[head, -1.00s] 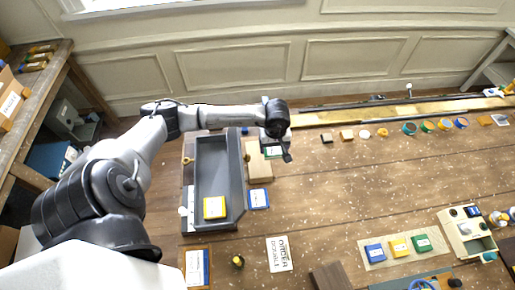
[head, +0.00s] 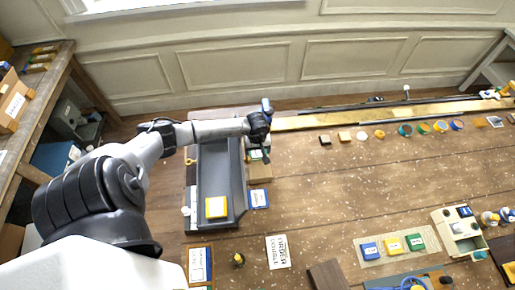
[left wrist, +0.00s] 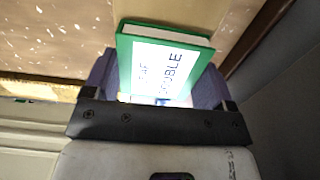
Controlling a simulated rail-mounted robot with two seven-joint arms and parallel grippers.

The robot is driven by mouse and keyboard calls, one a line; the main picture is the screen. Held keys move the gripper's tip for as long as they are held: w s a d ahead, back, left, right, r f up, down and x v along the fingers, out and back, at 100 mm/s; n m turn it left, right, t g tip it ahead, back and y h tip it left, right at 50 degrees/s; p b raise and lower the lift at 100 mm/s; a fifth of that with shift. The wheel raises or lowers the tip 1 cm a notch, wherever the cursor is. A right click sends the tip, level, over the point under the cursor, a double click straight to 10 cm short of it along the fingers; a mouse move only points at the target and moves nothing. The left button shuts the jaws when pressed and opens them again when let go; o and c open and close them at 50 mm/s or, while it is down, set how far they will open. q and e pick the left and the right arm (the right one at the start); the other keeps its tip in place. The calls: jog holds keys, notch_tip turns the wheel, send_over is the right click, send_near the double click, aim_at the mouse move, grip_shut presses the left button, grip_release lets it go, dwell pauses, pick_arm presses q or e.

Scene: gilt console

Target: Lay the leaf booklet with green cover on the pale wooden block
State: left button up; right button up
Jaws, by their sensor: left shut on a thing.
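The leaf booklet has a green cover with a white label; it shows large in the left wrist view (left wrist: 165,62) and as a small green and white patch in the head view (head: 255,154). My left gripper (head: 262,158) is shut on it, with a finger on each side in the left wrist view. The pale wooden block (head: 259,173) lies just nearer than the gripper in the head view, partly hidden by it. In the left wrist view the block's tan surface (left wrist: 190,12) shows beyond the booklet. I cannot tell whether they touch. My right gripper is out of view.
A grey tray (head: 237,185) with a yellow booklet (head: 216,207) stands left of the block. A blue booklet (head: 258,198) lies just in front of the block. Small coloured pieces line the back of the table. The table's middle is mostly clear.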

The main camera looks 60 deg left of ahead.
pick_arm(q)
jog(key=shift+f, duration=0.15)
jog(key=shift+f, duration=0.1)
jog(key=o, duration=0.9)
jog(key=shift+c, duration=0.2)
jog(key=shift+r, duration=0.35)
jog(key=shift+r+b, duration=0.5)
jog(key=shift+r, duration=2.1)
